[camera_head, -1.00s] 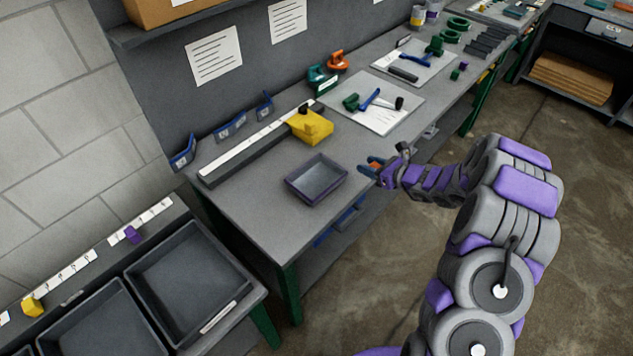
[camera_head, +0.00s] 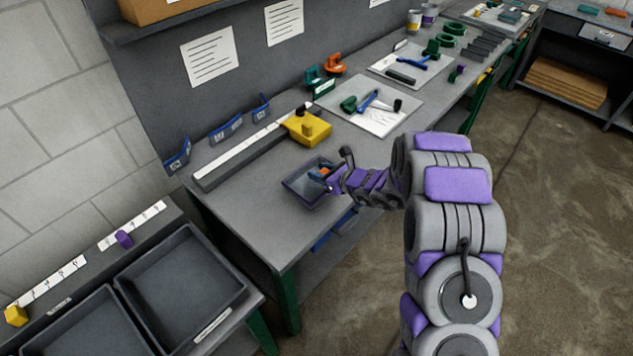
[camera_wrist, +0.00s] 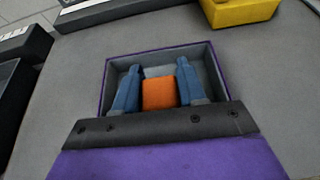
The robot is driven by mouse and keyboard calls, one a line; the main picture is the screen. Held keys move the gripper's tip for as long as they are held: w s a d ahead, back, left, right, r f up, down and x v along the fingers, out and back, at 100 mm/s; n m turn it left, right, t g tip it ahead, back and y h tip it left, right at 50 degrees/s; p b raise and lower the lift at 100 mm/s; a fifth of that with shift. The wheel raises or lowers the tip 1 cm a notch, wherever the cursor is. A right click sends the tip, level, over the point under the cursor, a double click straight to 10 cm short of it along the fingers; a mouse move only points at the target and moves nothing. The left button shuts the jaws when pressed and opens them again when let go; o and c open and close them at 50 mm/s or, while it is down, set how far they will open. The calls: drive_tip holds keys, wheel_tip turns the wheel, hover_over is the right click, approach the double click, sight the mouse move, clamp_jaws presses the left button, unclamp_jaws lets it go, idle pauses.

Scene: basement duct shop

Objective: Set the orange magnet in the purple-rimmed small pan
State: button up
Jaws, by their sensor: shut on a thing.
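The orange magnet (camera_wrist: 159,93) is held between the two blue fingers of my gripper (camera_wrist: 160,85) in the wrist view. The small pan with a purple rim (camera_wrist: 104,84) lies behind and around the fingers in that view, with its grey floor showing past the magnet. In the head view my gripper (camera_head: 326,173) is over the pan (camera_head: 297,192) near the front edge of the bench. I cannot tell whether the magnet touches the pan floor. The pan's right side is partly hidden by my gripper.
A yellow block-like tool (camera_head: 308,127) sits behind the pan beside a long dark rail with a white strip (camera_head: 240,152). A grey board with tools (camera_head: 372,117) lies farther right. Dark trays (camera_head: 182,278) stand on the lower left bench. Bare bench (camera_head: 235,202) surrounds the pan's left.

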sight(318, 187)
drive_tip(key=shift+a, duration=0.4)
wheel_tip(318, 187, down, 3)
drive_tip(key=shift+f+b, duration=0.15)
drive_tip(key=shift+b, duration=0.6)
drive_tip(key=shift+a+f, duration=0.1)
drive_tip(key=shift+f+b, duration=0.3)
drive_tip(key=shift+f, duration=0.05)
